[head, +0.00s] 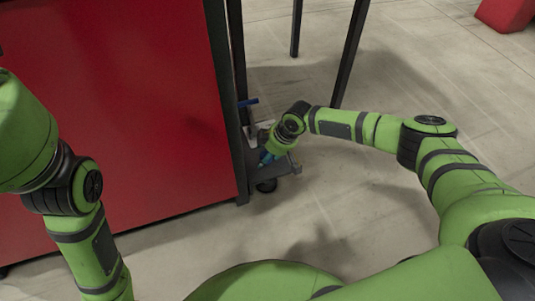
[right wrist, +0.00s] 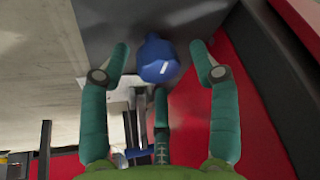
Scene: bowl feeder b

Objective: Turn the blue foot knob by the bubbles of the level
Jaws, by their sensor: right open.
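The blue foot knob (right wrist: 158,62) shows in the right wrist view against a dark grey surface. It sits between the fingertips of my right gripper (right wrist: 160,56), which is open. Gaps show on both sides of the knob, and I cannot tell whether either finger touches it. In the head view my right gripper (head: 267,156) is low beside the dark frame at the red panel's corner, partly hidden by its own wrist. The level's bubbles cannot be made out. My left arm comes in at the left, but its gripper is outside the picture.
A large red panel (head: 120,110) with a dark corner post (head: 232,110) stands left of my right gripper. Dark legs (head: 350,55) stand farther back. The pale floor (head: 350,210) is open to the right.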

